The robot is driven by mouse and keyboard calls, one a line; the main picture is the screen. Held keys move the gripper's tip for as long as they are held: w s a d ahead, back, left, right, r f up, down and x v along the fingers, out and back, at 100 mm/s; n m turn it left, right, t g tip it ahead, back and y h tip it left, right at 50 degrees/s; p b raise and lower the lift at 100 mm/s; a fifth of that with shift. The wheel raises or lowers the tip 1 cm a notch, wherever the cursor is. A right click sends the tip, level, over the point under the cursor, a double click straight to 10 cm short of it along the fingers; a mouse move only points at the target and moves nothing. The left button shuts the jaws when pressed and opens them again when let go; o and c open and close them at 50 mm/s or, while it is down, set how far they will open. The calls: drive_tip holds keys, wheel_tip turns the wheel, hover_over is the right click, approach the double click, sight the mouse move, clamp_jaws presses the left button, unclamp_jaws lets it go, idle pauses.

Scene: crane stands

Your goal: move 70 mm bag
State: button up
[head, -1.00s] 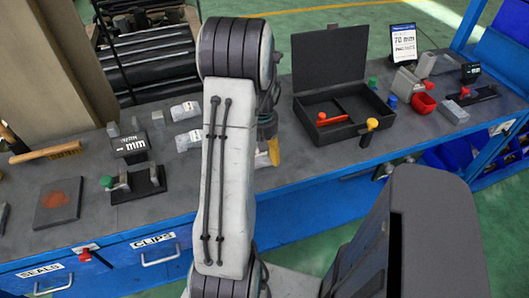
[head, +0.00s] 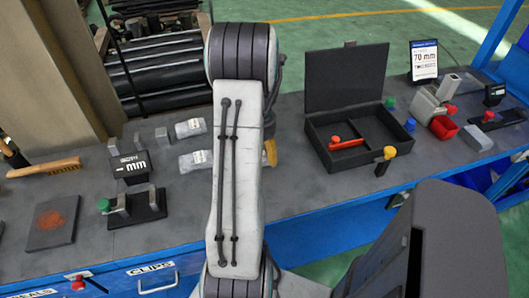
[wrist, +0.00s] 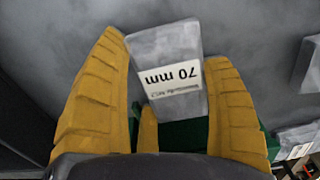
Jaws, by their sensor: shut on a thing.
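The 70 mm bag (wrist: 165,55) is a grey, clear-looking packet with a white "70 mm" label, upside down in the wrist view. My gripper (wrist: 170,100) has its yellow fingers on both sides of the bag and is shut on it. In the head view my gripper (head: 270,152) is mostly hidden behind my arm; only a bit of yellow finger shows, and the bag is hidden there. A sign reading 70 mm (head: 424,62) stands at the back right of the bench.
An open black case (head: 325,152) with a red-handled tool lies right of my arm. Two labelled bags (head: 190,128) (head: 195,160) lie to the left, near a "mm" display (head: 130,165) and a green-knobbed clamp (head: 135,207).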

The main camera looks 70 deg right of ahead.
drive_tip(key=shift+w+d+r, duration=0.15)
drive_tip(key=shift+w+d, duration=0.25)
drive_tip(key=shift+d, duration=0.1)
drive_tip(key=o, duration=1.3)
drive_tip(key=shift+c, duration=0.2)
drive_tip(key=shift+r, duration=0.1)
drive_tip(key=r, duration=0.6)
drive_tip(key=shift+s+a+r, duration=0.2)
drive_tip(key=shift+s+r, duration=0.1)
drive_tip(key=shift+s, duration=0.05)
drive_tip(key=shift+s+a+r, duration=0.15)
drive_tip(key=shift+a+r, duration=0.05)
drive_tip(key=shift+r, duration=0.45)
drive_tip(key=shift+a, duration=0.1)
